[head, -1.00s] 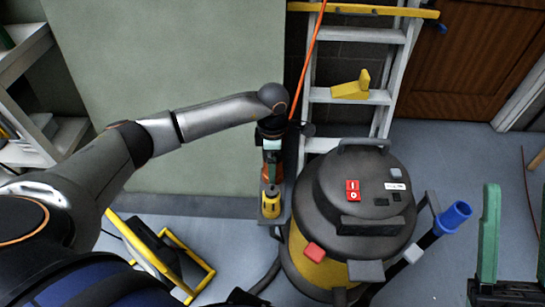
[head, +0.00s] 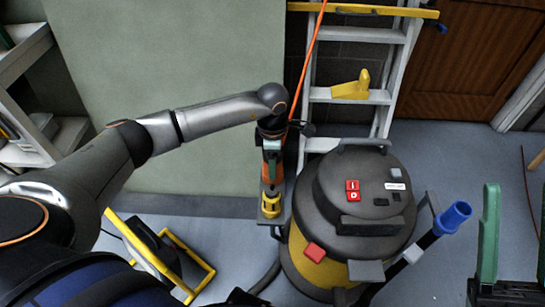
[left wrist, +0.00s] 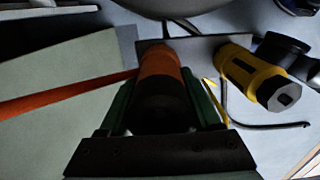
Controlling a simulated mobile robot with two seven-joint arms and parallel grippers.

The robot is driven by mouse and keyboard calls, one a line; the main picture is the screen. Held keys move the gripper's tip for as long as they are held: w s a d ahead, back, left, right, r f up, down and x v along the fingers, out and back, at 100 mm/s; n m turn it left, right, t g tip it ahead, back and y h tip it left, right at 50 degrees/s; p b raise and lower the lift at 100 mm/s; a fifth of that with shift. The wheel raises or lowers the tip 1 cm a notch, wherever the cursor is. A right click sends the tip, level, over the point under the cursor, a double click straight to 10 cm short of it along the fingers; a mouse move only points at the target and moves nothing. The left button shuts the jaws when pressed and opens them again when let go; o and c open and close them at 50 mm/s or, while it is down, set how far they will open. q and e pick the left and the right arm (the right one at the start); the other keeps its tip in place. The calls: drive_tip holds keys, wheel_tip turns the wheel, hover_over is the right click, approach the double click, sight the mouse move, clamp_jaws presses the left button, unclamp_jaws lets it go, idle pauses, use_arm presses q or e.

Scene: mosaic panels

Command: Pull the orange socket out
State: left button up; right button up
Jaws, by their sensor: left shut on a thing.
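The orange socket (left wrist: 159,68) is a thick cylinder with a dark near end. It sits between the green fingers of my left gripper (left wrist: 163,108), which is shut on it. In the head view my left gripper (head: 271,160) points down, with a little of the orange socket (head: 273,187) below it. A yellow-and-black connector (left wrist: 250,75) lies to the right of the socket in the left wrist view, apart from it. A grey plate (left wrist: 212,47) is behind both. I cannot tell how the socket's far end meets the plate. My right gripper (head: 512,245) is open and empty at the right edge.
An orange cable (head: 309,55) runs up past the gripper beside the ladder (head: 349,94). A black-and-yellow vacuum (head: 360,197) stands close to the right. A yellow-framed stand (head: 190,260) is on the floor at lower left. A pale green panel (head: 170,60) is behind my left arm.

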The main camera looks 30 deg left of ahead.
use_arm(q)
clamp_jaws()
drive_tip(key=shift+r, duration=0.15)
drive_tip(key=shift+r+p, duration=2.35)
drive_tip(key=shift+r, duration=0.55)
drive_tip(key=shift+r, duration=0.1)
drive_tip(key=shift+r+p, duration=2)
drive_tip(key=shift+r, duration=0.6)
